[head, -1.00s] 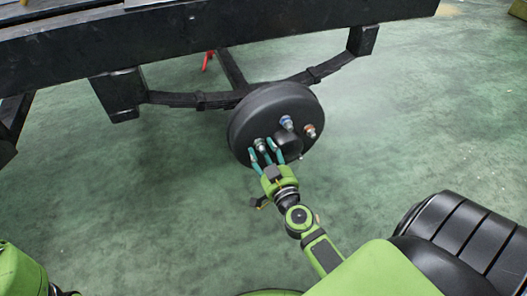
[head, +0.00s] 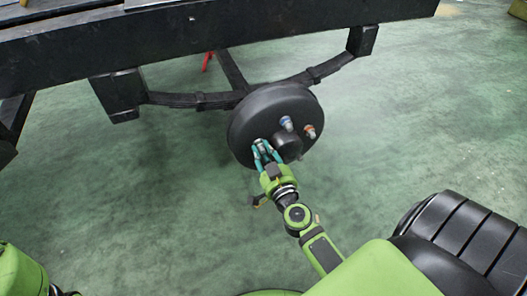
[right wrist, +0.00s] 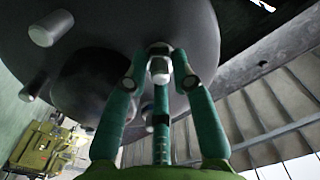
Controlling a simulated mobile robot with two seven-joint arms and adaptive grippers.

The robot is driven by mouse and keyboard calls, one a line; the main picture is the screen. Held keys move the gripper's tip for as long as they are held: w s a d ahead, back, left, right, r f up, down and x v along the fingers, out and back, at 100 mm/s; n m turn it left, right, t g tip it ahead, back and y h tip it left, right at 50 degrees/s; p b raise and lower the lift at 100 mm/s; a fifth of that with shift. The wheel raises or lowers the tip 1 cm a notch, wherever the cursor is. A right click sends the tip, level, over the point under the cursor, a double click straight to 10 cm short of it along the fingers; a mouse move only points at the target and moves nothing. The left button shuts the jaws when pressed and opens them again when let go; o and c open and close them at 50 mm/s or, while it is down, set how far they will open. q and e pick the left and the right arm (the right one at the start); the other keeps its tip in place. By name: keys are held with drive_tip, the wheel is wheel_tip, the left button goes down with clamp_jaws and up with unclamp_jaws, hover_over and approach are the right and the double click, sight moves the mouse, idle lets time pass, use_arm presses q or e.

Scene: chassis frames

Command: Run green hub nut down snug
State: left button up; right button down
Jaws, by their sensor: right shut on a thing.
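The black hub drum (head: 240,127) hangs at the axle end, its face toward me. My right gripper (head: 261,146) is at the lower left of that face, its teal fingers shut on the hub nut on the stud there. In the right wrist view, my right gripper (right wrist: 162,82) has a fingertip on either side of the nut (right wrist: 160,68). The nut looks pale grey there; I cannot make out a green colour. How far it sits from the drum face is unclear. My left gripper is not in view.
A blue-marked stud (head: 286,123) and an orange-marked stud (head: 309,131) stick out of the drum face beside the round centre cap (head: 288,146). The black chassis beam (head: 200,42) and leaf spring (head: 190,98) lie behind and above. The green floor around is clear.

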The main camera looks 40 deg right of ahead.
drive_tip(key=m+p, duration=0.1)
drive_tip(key=m, duration=0.3)
drive_tip(key=shift+m, duration=0.4)
drive_tip(key=m, duration=0.5)
drive_tip(key=shift+m+p, duration=0.3)
drive_tip(key=shift+p, duration=0.05)
drive_tip(key=m, duration=0.5)
drive_tip(key=shift+f, duration=0.1)
drive_tip(key=m, duration=0.5)
drive_tip(key=shift+b, duration=0.3)
drive_tip(key=shift+s+m, duration=0.1)
drive_tip(key=shift+m, duration=0.3)
drive_tip(key=c, duration=1.1)
unclamp_jaws()
drive_tip(key=shift+o, duration=0.4)
